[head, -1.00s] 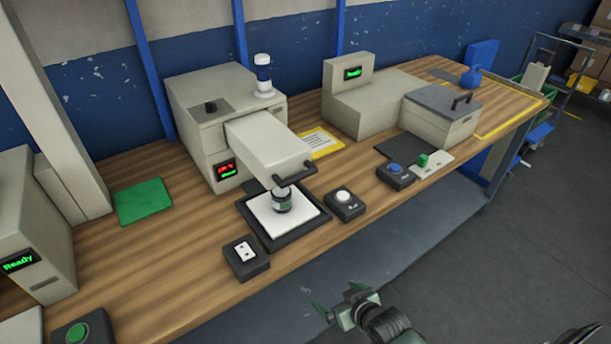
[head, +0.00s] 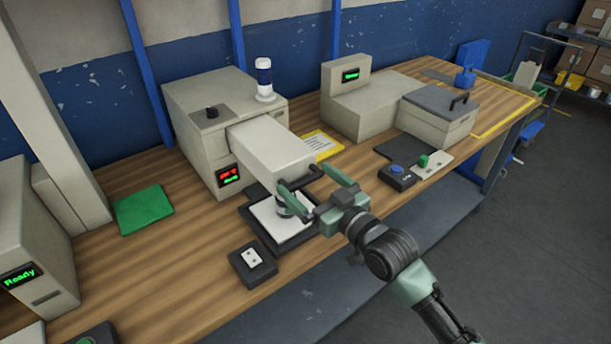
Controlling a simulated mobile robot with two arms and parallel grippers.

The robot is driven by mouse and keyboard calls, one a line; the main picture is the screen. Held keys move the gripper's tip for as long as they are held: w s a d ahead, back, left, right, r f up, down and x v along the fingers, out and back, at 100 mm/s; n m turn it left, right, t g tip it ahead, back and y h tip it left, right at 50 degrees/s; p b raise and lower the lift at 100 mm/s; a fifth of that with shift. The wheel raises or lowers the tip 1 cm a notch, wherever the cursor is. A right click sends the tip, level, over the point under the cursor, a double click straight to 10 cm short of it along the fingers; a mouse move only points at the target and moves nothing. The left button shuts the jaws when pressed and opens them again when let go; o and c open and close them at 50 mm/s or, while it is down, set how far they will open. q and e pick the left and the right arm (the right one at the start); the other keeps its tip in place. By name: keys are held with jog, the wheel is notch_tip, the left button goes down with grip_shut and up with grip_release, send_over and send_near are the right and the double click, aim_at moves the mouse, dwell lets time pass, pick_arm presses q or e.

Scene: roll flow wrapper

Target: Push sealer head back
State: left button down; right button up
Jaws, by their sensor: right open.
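The sealer head (head: 268,152) is a pale grey block that sticks out forward from the sealer body (head: 209,110), over a white plate in a black frame (head: 255,223). A dark handle (head: 303,178) is on its front end, partly hidden by my gripper. A small dark and white jar (head: 284,205) stands on the plate below the front end, partly covered by a finger. My right gripper (head: 313,190) is open in front of the head, its green fingers spread either side of the handle area. I cannot tell whether it touches. My left gripper is not in view.
A two-button box (head: 252,263) sits at the table's front edge. A green mat (head: 143,210) lies to the left. A second grey machine (head: 373,103), a lidded box (head: 437,115) and a blue-button box (head: 397,176) stand to the right.

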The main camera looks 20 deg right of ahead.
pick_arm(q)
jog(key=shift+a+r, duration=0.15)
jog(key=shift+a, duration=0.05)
pick_arm(e)
jog(key=shift+w+a, duration=0.3)
jog(key=shift+w, duration=0.35)
